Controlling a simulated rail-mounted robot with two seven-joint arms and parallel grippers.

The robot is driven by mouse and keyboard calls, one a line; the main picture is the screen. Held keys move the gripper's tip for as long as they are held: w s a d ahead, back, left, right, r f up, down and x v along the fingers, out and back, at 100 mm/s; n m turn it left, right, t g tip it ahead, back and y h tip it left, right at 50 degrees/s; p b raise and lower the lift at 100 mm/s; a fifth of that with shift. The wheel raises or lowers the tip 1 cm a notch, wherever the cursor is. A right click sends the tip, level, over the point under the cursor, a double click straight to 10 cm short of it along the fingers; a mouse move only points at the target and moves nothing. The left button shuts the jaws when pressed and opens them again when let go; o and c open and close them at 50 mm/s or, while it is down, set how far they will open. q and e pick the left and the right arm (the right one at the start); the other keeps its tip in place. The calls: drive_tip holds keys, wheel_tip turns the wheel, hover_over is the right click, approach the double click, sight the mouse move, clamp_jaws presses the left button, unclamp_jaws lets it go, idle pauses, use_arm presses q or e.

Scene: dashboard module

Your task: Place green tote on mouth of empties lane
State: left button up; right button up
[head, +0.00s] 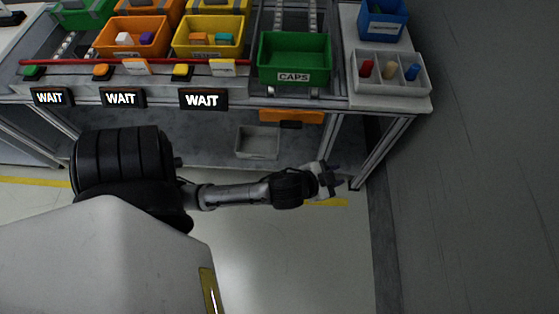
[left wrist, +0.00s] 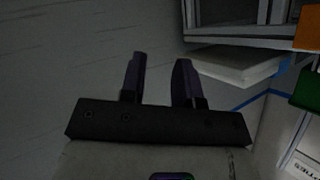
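A green tote (head: 294,76) labelled CAPS sits at the front edge of the bench, at the near end of a roller lane (head: 296,14) in the head view. It looks empty. A second green tote (head: 84,14) stands at the far upper left, partly cut off. I cannot tell which opening is the empties lane mouth. My left gripper (head: 328,180) is in front of and below the bench's right end, apart from the CAPS tote. In the left wrist view its two fingers (left wrist: 161,80) are apart with nothing between them. My right gripper is not in view.
Orange (head: 122,45) and yellow (head: 208,50) totes holding blocks stand left of the CAPS tote. Three WAIT displays (head: 203,99) line the front. A divided white tray (head: 390,84) and blue bin (head: 381,27) are at right. A grey bin (head: 257,143) is underneath. Right floor is clear.

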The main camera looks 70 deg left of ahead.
use_arm(q)
drive_tip(key=s+d+f+g+h, duration=0.1)
drive_tip(key=s+f+g, duration=0.2)
drive_tip(key=s, duration=0.5)
drive_tip(key=s+d+f+g+h, duration=0.1)
drive_tip(key=s+f+g, duration=0.3)
drive_tip(key=s, duration=0.5)
drive_tip(key=shift+d+f+g, duration=0.25)
drive_tip(key=shift+d+g, duration=0.55)
drive_tip(key=shift+g, duration=0.2)
